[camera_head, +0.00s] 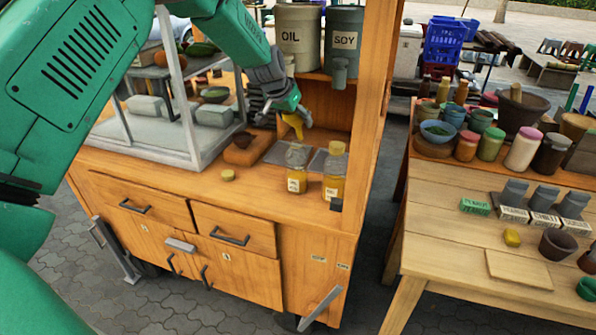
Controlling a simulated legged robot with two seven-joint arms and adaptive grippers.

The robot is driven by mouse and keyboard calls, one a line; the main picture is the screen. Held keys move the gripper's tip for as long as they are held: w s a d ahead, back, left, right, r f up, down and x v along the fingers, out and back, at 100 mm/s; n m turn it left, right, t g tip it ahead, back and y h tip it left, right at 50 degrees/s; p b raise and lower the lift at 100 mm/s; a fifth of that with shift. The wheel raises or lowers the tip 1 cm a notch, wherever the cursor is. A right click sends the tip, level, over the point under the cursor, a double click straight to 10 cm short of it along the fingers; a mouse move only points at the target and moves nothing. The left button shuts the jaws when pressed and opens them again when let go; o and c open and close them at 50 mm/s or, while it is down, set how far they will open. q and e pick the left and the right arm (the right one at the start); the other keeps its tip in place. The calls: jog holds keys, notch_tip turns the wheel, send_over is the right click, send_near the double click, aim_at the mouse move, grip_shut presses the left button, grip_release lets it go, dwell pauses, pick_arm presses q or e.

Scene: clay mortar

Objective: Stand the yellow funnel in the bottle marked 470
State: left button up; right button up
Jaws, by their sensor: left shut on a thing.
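My left gripper (290,107) reaches in from the upper left and is shut on the yellow funnel (297,124). It holds the funnel above the wooden cart's counter, in the air over the bottles. Below it stands a clear bottle (297,173) with yellow contents and a white label; no cap shows on it. The label marks are too small to read, so I cannot tell which is marked 470. The funnel appears apart from both bottles. My right gripper is not in view.
A small round cap (228,175) lies on the counter (190,173). OIL (299,42) and SOY (343,45) containers stand behind. A wooden post (376,110) rises at right.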

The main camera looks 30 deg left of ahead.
pick_arm(q)
jog(key=shift+s+a+f, duration=0.1)
jog(key=shift+a+f, duration=0.05)
jog(key=shift+f, duration=0.3)
jog(key=shift+s+a+f, duration=0.1)
jog(key=shift+a+f, duration=0.05)
jog(key=shift+f, duration=0.25)
jog(key=shift+c, duration=0.4)
jog(key=o, duration=1.6)
jog(key=shift+w, duration=0.15)
jog(key=shift+o, duration=0.5)
jog(key=shift+r, duration=0.1)
jog(key=shift+d+r, duration=0.45)
jog(key=shift+r, duration=0.05)
jog(key=shift+s+r, duration=0.25)
jog(key=shift+r, duration=0.1)
jog(key=v, duration=1)
jog(key=shift+s+a+r, duration=0.15)
jog(key=shift+a+r, duration=0.05)
jog(key=shift+r, duration=0.05)
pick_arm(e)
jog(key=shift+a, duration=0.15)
